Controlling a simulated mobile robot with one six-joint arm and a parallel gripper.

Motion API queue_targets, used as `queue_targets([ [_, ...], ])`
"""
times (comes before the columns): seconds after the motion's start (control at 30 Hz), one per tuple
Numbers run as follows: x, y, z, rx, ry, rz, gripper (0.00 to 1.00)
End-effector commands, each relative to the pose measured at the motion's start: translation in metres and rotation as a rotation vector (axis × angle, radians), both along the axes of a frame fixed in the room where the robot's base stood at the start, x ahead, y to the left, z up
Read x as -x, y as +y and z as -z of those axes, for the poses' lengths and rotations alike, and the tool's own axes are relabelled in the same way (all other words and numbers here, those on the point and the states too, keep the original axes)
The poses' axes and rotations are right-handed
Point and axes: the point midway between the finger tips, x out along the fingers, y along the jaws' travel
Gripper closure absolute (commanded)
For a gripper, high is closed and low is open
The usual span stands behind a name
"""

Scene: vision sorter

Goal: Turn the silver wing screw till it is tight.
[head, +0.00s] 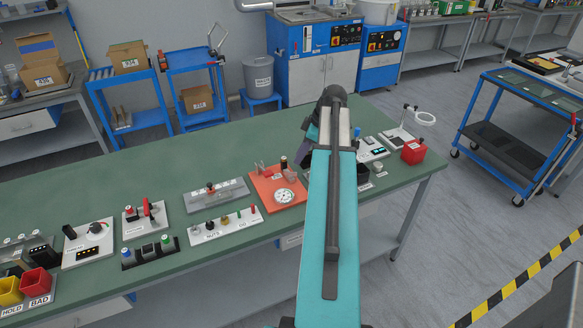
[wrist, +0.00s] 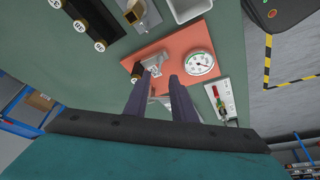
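The orange-red plate (head: 264,194) is on the green bench and also shows in the wrist view (wrist: 181,45). It carries a round white dial gauge (wrist: 200,63), also in the head view (head: 284,196), a dark knob (wrist: 137,73) and small silver metal parts (wrist: 154,62). The silver wing screw seems to be among these parts, but its wings are too small to make out. My gripper (wrist: 160,78) is over the plate, its two dark fingers apart with nothing visibly gripped. The left finger's tip is close to the silver parts; contact cannot be told. My arm partly hides this area in the head view.
A white board of nuts (head: 225,226) and a grey fixture (head: 216,194) stand left of the plate. Bare green bench lies behind the plate.

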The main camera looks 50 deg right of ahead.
Motion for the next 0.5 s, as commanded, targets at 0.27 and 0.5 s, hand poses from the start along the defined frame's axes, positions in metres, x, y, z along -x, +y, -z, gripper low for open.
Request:
queue_targets([
  [0.27,-0.010,0.007,0.026,-0.002,0.002,-0.002,0.77],
  [0.5,-0.018,0.011,0.048,-0.001,0.001,-0.002,0.77],
])
